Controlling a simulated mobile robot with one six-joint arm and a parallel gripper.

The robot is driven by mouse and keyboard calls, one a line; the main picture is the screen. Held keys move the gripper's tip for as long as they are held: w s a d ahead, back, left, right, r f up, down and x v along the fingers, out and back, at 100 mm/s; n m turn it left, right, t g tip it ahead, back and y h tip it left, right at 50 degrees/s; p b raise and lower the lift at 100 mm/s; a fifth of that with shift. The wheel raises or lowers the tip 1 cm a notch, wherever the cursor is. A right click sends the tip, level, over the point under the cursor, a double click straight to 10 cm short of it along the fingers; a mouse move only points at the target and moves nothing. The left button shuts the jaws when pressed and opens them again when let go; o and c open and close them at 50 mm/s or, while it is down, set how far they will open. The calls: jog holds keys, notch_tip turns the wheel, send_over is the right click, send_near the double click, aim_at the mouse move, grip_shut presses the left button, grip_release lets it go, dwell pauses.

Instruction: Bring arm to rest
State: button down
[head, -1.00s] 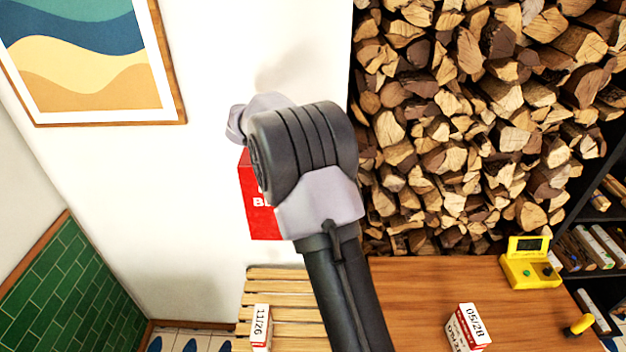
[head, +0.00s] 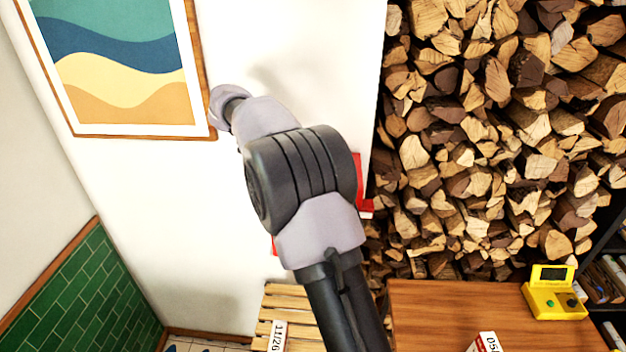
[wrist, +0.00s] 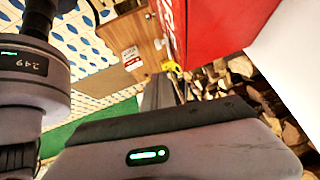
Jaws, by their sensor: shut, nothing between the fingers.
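My arm rises through the middle of the head view, bent at a thick dark joint, with its far end reaching up and left before the white wall. My gripper's fingers are not visible in the head view. In the wrist view my gripper (wrist: 160,90) shows as narrow grey fingers beyond its grey housing. It is shut and empty, apart from the table. A large red box or panel (wrist: 212,25) is close by at the upper right of the wrist view. In the head view my arm mostly hides this red thing (head: 365,208).
A framed picture (head: 125,90) hangs at the left, near the arm's end. Stacked firewood (head: 490,130) fills the right. Below are a slatted wooden surface (head: 292,302), a brown tabletop (head: 440,310), a yellow device (head: 553,298) and white-and-red cartons (head: 486,343).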

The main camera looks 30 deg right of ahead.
jog(key=shift+a, duration=0.1)
jog(key=s+a+f+n+t+y+b, duration=0.4)
jog(key=s+a+f+n+b, duration=0.6)
jog(key=s+f+b, duration=0.3)
jog(key=s+a+f+n+t+y+b, duration=0.5)
jog(key=s+a+f+n+b, duration=0.6)
jog(key=s+f+b, duration=0.3)
notch_tip(320, 180, down, 2)
jog(key=a+b, duration=0.1)
jog(key=b, duration=0.2)
jog(key=shift+s+n+y+b, duration=0.2)
jog(key=shift+n+y+b, duration=0.1)
jog(key=shift+a, duration=0.1)
